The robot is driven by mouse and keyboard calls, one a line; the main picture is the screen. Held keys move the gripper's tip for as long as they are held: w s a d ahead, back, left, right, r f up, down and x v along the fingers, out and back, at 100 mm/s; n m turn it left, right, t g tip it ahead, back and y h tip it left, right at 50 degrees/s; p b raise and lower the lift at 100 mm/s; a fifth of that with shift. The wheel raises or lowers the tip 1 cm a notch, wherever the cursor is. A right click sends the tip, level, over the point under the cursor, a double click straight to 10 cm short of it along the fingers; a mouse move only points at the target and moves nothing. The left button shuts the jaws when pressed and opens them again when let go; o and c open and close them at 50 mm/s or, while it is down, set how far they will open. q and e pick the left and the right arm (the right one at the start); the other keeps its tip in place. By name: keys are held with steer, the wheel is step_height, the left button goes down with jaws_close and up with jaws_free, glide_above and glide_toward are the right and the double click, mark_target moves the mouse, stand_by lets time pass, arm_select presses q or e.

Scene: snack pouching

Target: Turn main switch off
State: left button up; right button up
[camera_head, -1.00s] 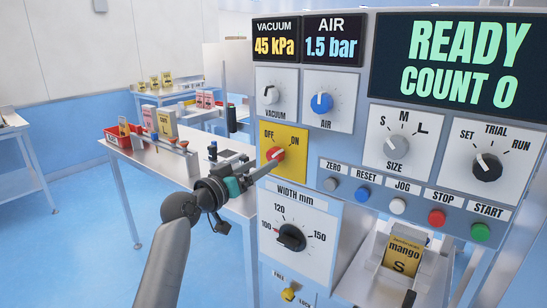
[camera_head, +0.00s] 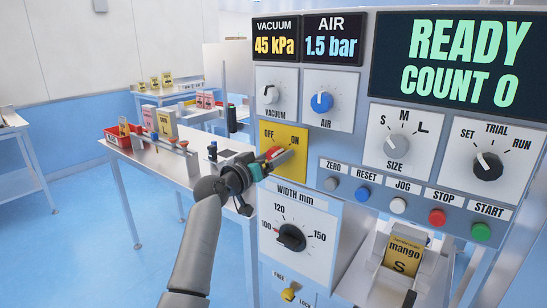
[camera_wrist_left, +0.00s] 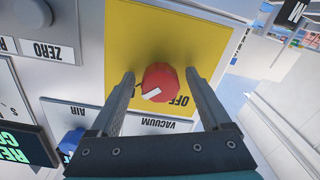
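The main switch is a red knob (camera_head: 275,151) on a yellow plate (camera_head: 295,135) marked OFF and ON, on the machine's front panel. In the left wrist view, the red knob (camera_wrist_left: 160,82) has a white mark that points down-left, away from the OFF label (camera_wrist_left: 180,100). The ON label is hidden there behind a finger. My left gripper (camera_head: 281,157) is at the knob. In the left wrist view, its fingers (camera_wrist_left: 159,76) are apart, one on each side of the knob, with gaps visible.
Vacuum (camera_head: 270,94) and air (camera_head: 321,102) knobs sit just above the switch. The width dial (camera_head: 291,237) is below, and the ZERO button (camera_head: 331,184) is to the lower right. A side table (camera_head: 185,170) with small items stands behind my left arm.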

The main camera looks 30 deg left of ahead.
arm_select(q)
jaws_close()
stand_by(0.4)
steer(key=n+p, duration=0.3)
steer(key=shift+r+n, duration=0.15)
steer(key=shift+n, duration=0.15)
steer(key=n+p, duration=0.3)
steer(key=n, duration=0.1)
steer(key=shift+n, duration=0.3)
steer(key=n+p, duration=0.2)
steer(key=n, duration=0.2)
steer(key=shift+p, duration=0.3)
steer(key=n+p, duration=0.2)
steer(key=n, duration=0.3)
steer(key=shift+n, duration=0.4)
steer(key=shift+h, duration=0.3)
